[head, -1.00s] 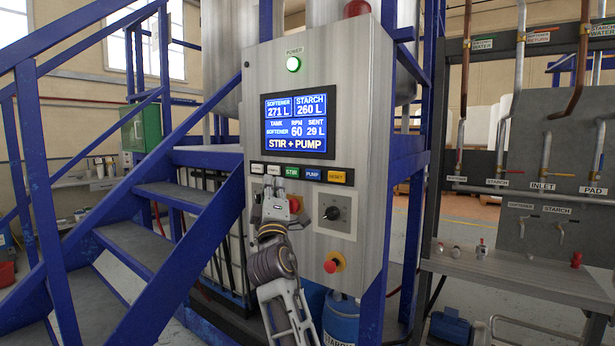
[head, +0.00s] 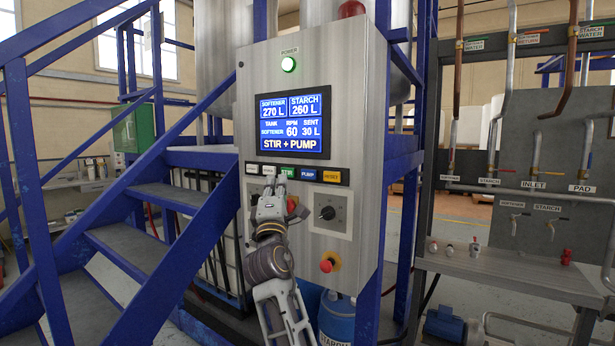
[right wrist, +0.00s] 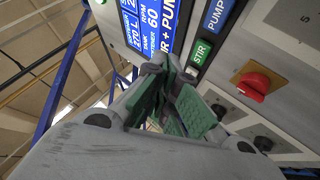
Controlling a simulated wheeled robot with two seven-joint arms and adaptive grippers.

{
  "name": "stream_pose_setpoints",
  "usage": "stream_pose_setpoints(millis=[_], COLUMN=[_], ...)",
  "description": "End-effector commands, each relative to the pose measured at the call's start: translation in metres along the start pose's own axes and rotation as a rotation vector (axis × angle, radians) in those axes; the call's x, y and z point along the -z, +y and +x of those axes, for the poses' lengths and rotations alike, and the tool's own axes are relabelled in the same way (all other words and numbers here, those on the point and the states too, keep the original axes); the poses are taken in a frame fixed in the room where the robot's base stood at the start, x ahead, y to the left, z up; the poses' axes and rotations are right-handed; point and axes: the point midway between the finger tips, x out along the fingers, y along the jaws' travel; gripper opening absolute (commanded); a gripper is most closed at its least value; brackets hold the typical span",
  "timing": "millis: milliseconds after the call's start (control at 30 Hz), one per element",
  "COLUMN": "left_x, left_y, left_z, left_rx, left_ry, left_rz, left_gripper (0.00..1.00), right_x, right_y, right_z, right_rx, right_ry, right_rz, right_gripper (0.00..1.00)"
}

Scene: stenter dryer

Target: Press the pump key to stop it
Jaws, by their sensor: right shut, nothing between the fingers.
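The blue PUMP key (head: 308,174) sits in the key row under the screen, between the green STIR key (head: 287,172) and the amber RESET key (head: 331,177). The screen (head: 294,124) reads softener 270 L, starch 260 L, 60 rpm, 30 L sent and STIR + PUMP. My right gripper (head: 273,184) is shut and empty, just below the key row, left of the PUMP key. In the right wrist view its green-padded fingers (right wrist: 172,98) point toward the panel; the PUMP key (right wrist: 216,14) and STIR key (right wrist: 200,52) show beyond them. My left gripper is out of view.
A black dial (head: 328,213) and a red emergency stop (head: 327,265) are on the lower panel. A red switch (right wrist: 254,85) is close to my right gripper. Blue stair rails (head: 150,222) stand at left; a pipe board (head: 545,180) stands at right.

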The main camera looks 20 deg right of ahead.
Motion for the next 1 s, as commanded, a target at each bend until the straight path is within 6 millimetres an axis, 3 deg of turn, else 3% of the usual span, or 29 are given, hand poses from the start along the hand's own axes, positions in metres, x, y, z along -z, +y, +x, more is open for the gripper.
stream_pose_setpoints(millis=[567,1000], left_x=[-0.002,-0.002], left_y=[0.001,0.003], left_z=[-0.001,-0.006], left_rx=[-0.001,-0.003], left_ry=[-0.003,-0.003], left_rz=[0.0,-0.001], left_gripper=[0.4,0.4], right_x=[-0.002,-0.017], right_y=[-0.001,-0.016], right_z=[0.002,0.024], right_rx=[0.0,-0.001], right_ry=[0.0,0.0], right_rz=[-0.008,-0.009], right_gripper=[0.0,0.0])
